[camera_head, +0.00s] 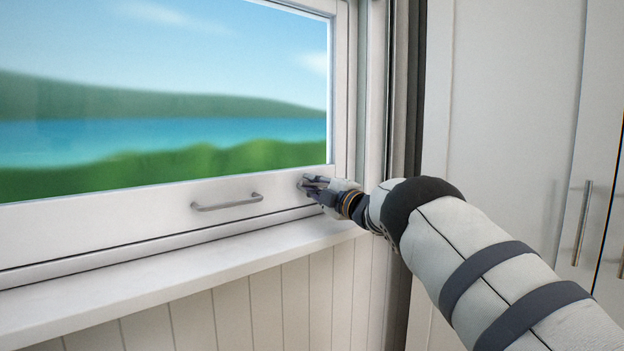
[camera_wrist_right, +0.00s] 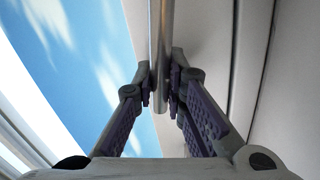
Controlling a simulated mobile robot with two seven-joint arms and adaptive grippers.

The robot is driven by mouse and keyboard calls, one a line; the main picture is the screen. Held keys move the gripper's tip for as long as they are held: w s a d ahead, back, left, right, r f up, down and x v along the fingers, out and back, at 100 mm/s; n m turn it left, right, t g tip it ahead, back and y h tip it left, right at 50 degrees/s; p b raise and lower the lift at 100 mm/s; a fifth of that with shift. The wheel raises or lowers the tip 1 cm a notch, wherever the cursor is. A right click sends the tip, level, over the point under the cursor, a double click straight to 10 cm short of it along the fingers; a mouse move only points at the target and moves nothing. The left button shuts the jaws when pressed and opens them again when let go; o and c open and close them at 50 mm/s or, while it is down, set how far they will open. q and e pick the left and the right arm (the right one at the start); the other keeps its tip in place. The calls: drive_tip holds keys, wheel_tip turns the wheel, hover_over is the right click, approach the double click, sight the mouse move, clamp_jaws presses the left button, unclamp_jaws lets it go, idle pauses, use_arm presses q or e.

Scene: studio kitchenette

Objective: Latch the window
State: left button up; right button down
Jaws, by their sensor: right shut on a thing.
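The window (camera_head: 120,229) has a white frame and fills the left of the head view. Its lower rail looks level with the surrounding frame, but I cannot tell whether it is fully shut. My right gripper (camera_head: 307,184) is at the lower right corner of the window frame. In the right wrist view, my right gripper (camera_wrist_right: 161,88) is shut on a round metal latch lever (camera_wrist_right: 160,35), whose free end sits between the fingertips. In the head view my fingers hide most of the lever. My left gripper is not in view.
A grey bar handle (camera_head: 228,202) is fixed on the lower rail, left of my right gripper. A white sill (camera_head: 190,262) runs below the window over panelled wall. Tall white cabinet doors with a metal handle (camera_head: 582,223) stand at the right.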

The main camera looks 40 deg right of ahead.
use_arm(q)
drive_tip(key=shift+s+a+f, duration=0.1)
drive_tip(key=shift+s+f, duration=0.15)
use_arm(e)
drive_tip(key=shift+f+n+y, duration=0.4)
drive_tip(key=shift+f+n, duration=0.4)
drive_tip(key=shift+n, duration=0.3)
drive_tip(key=c, duration=1.6)
unclamp_jaws()
drive_tip(key=shift+s, duration=0.1)
drive_tip(key=s+f, duration=0.1)
drive_tip(key=s, duration=1)
drive_tip(key=shift+s+d+f, duration=0.35)
drive_tip(key=shift+d+f, duration=0.05)
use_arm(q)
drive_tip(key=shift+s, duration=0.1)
